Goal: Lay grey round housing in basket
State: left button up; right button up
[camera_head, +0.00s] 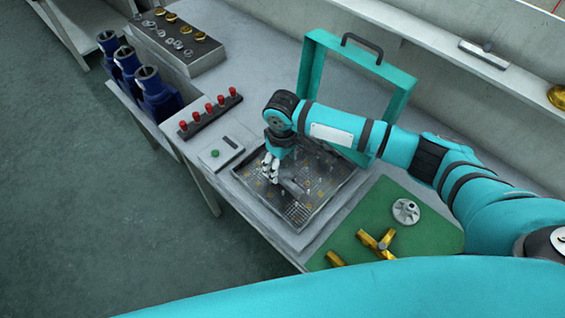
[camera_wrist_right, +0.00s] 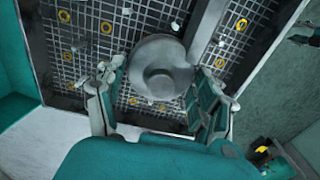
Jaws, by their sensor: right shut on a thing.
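The basket is a dark mesh tray (camera_head: 300,214) set in the grey bench, with small brass rings and bright bits scattered over its grid; the mesh also fills the wrist view (camera_wrist_right: 95,45). My right gripper (camera_head: 270,172) points down over the tray's left part. In the wrist view its fingers (camera_wrist_right: 160,95) are closed on both sides of the grey round housing (camera_wrist_right: 160,68), which lies against the mesh background. Whether the housing touches the mesh I cannot tell. A grey bar (camera_wrist_right: 207,28) runs beside the housing. My left gripper is not in view.
A teal frame with a black handle (camera_head: 312,60) stands upright behind the basket. A green mat (camera_head: 372,225) holds brass fittings (camera_head: 378,243) and a grey impeller (camera_head: 405,211). Red-topped pegs (camera_head: 210,112), a green-button box (camera_head: 220,152) and blue pump bodies (camera_head: 155,95) are at left.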

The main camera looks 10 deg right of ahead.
jog(key=o, duration=1.1)
jog(key=shift+s+f, duration=0.4)
jog(key=shift+f, duration=0.2)
jog(key=o, duration=0.4)
jog(key=shift+w+f, duration=0.1)
jog(key=shift+w, duration=0.1)
notch_tip(320, 180, up, 12)
jog(key=shift+w+r, duration=0.15)
jog(key=shift+r, duration=0.1)
